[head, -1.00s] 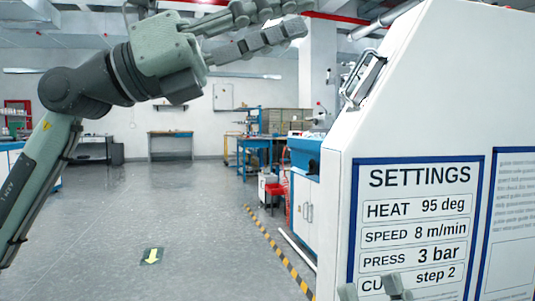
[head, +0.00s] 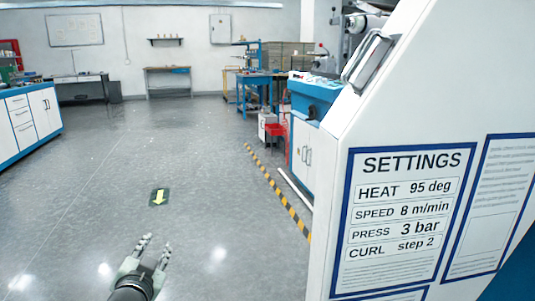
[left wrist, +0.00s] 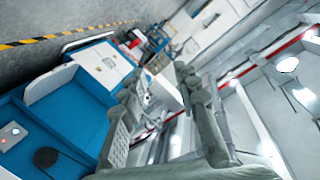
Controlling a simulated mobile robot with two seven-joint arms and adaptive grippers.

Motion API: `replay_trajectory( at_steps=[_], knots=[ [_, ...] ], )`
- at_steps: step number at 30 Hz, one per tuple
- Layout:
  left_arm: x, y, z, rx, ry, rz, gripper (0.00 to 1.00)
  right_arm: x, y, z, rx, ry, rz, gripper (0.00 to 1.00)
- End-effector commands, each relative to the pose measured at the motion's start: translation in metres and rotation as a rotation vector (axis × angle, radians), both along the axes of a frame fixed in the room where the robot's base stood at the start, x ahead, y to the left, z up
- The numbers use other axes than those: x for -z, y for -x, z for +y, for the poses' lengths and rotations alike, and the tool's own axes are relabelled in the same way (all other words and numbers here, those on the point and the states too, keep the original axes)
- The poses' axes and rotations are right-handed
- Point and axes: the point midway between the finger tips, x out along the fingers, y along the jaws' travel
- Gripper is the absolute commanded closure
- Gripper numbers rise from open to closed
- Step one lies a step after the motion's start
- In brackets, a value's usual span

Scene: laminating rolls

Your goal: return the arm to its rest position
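My left gripper (head: 154,246) is low in the head view, over the grey floor, with its fingers pointing up the picture. Its two fingers are apart and nothing is between them. In the left wrist view the grey fingers of the left gripper (left wrist: 160,88) also stand apart, with only the room behind them. The left arm shows only as a short dark piece at the bottom edge. My right gripper is not in view.
A large white machine housing (head: 400,100) with a blue-framed settings sign (head: 405,215) fills the right side. A blue-topped cabinet (head: 314,97) stands beyond it. Blue-white cabinets (head: 28,120) stand at the left. The floor (head: 100,190) between them is clear.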

Motion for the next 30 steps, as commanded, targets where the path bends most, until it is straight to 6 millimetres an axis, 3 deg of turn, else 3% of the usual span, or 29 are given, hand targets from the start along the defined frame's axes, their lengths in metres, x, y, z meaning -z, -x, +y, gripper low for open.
replay_trajectory(
  at_steps=[1, 3, 6, 9, 12, 15, 19, 23, 30],
  knots=[
    [0.032, 0.019, 0.005, -0.027, 0.037, 0.102, 0.69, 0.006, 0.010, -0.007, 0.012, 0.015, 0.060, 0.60],
    [0.077, 0.048, 0.011, -0.065, 0.085, 0.239, 0.69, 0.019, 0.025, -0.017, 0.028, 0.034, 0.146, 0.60],
    [0.136, 0.099, 0.017, -0.117, 0.148, 0.433, 0.69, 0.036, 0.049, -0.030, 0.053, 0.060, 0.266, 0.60],
    [0.185, 0.157, 0.019, -0.165, 0.204, 0.624, 0.69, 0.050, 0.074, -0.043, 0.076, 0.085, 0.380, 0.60],
    [0.221, 0.214, 0.017, -0.205, 0.252, 0.790, 0.69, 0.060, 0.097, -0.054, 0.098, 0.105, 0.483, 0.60],
    [0.243, 0.261, 0.014, -0.234, 0.288, 0.919, 0.69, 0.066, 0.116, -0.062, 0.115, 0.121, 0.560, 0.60],
    [0.258, 0.299, 0.011, -0.256, 0.315, 1.019, 0.69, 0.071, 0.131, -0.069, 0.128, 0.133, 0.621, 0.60],
    [0.263, 0.311, 0.010, -0.264, 0.324, 1.052, 0.69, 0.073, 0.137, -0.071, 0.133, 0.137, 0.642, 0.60],
    [0.263, 0.311, 0.010, -0.264, 0.323, 1.050, 0.69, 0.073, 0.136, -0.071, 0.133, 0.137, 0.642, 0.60]
  ],
)
